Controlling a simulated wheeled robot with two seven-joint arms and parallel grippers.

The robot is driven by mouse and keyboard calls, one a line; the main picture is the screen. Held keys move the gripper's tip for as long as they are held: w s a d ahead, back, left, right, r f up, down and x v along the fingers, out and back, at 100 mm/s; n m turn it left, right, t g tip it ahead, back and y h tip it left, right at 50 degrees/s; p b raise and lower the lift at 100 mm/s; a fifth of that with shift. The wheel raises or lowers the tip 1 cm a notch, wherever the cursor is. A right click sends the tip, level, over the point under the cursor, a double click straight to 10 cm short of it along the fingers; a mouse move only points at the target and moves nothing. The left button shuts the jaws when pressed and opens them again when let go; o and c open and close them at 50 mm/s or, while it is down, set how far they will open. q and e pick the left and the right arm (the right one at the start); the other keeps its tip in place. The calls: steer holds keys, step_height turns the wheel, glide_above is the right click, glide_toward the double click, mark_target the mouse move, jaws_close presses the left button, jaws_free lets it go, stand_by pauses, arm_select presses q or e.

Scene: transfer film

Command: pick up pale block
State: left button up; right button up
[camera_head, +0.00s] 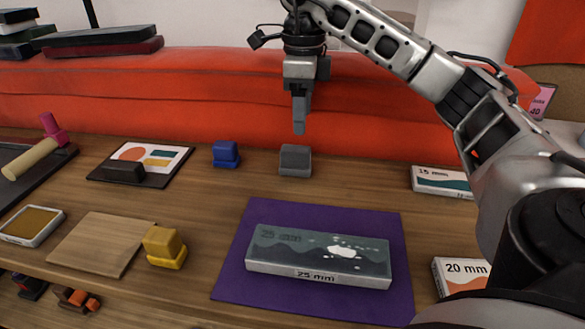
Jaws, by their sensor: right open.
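I see no clearly pale block; the nearest to it is a grey block (295,160), standing upright on the wooden table near its back edge. My right gripper (299,127) points straight down just above and behind the grey block in the picture. Its fingers are seen edge-on, open and with nothing between them. A gap shows between the fingertips and the block top. A blue block (226,154) stands to the left of the grey one. A yellow block (164,247) stands nearer, beside a light wooden board (103,242). My left gripper is out of view.
A purple mat (232,280) bears a box marked 25 mm (318,257). Boxes marked 15 mm (442,182) and 20 mm (461,274) lie at right. An ink pad (31,226) and a card on a dark board (141,162) are at left. A red couch (150,90) stands behind.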

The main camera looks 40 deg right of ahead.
mark_target(296, 148)
step_height(296, 148, down, 5)
steer(key=shift+r, duration=0.2)
steer(key=shift+w+a+f, duration=0.15)
steer(key=shift+f, duration=0.8)
steer(key=shift+w+a+f, duration=0.1)
steer(key=shift+w+f, duration=0.05)
steer(key=shift+f, duration=0.85)
steer(key=shift+w+a+f, duration=0.15)
steer(key=shift+f, duration=0.8)
steer(key=c, duration=1.1)
